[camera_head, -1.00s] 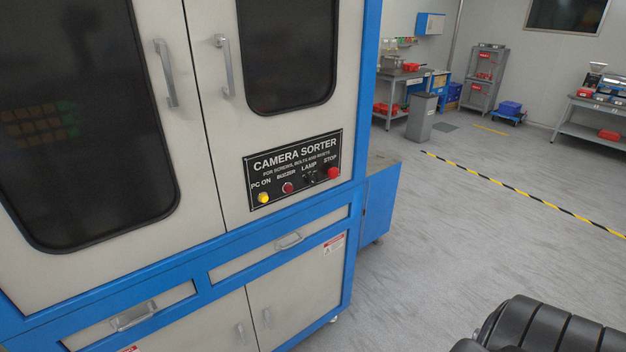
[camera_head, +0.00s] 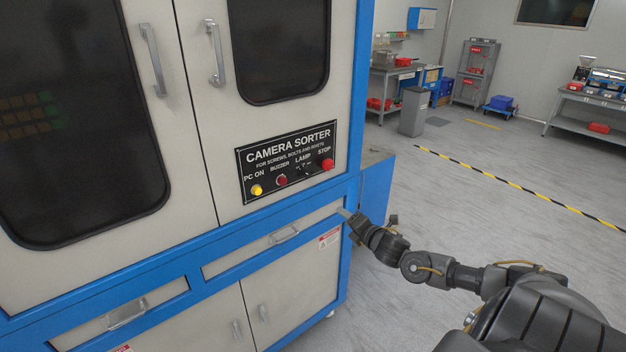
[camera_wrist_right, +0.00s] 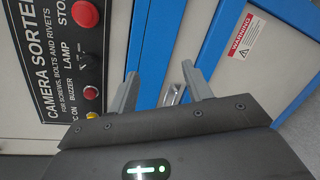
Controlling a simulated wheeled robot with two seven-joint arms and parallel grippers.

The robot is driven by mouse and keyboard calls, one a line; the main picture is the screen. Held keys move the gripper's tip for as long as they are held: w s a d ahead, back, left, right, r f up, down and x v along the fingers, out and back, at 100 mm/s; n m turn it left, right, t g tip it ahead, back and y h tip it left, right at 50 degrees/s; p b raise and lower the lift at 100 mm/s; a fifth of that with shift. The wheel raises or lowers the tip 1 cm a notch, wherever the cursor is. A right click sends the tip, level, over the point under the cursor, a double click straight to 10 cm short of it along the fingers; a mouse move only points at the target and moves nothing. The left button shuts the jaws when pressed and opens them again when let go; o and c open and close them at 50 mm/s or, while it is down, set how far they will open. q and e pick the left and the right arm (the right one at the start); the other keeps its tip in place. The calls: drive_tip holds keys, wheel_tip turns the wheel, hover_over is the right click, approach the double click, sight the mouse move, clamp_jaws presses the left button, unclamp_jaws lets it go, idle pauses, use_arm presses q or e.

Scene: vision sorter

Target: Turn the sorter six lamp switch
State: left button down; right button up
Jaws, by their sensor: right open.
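The lamp switch (camera_head: 306,172) is a small black knob under the word LAMP on the black camera sorter panel (camera_head: 262,162). It sits between the red buzzer button (camera_head: 282,180) and the red stop button (camera_head: 327,164). In the right wrist view the switch (camera_wrist_right: 78,60) is dark against the panel, so its angle is hard to read. My right gripper (camera_head: 345,212) is in front of the blue frame, below and right of the panel. Its fingers (camera_wrist_right: 158,84) are open and empty, apart from the switch. My left gripper is not in view.
A yellow PC ON button (camera_head: 257,190) is at the panel's left. Door handles (camera_head: 215,52) stick out above, and a drawer handle (camera_head: 285,235) is below. The floor right of the cabinet is open up to a yellow-black line (camera_head: 520,186).

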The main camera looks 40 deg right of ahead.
sight(309, 174)
drive_tip(key=w+a+r+n+t+y, duration=0.15)
drive_tip(key=a+r+n, duration=0.3)
drive_tip(key=r, duration=0.65)
drive_tip(key=shift+n+t+y, duration=0.25)
drive_tip(key=shift+t+y, duration=0.1)
drive_tip(key=w, duration=0.3)
drive_tip(key=w+p, duration=0.1)
drive_tip(key=w, duration=0.2)
drive_tip(key=w+p, duration=0.1)
drive_tip(key=w, duration=0.2)
drive_tip(key=shift+w+d+r, duration=0.1)
drive_tip(key=shift+d+r, duration=0.1)
drive_tip(key=shift+r, duration=0.2)
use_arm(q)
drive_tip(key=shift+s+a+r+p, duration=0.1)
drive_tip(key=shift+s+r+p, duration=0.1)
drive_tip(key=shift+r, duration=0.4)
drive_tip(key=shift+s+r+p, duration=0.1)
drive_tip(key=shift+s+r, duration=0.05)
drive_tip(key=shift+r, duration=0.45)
use_arm(e)
drive_tip(key=shift+w+f, duration=0.1)
drive_tip(key=shift+w, duration=0.55)
drive_tip(key=c, duration=1)
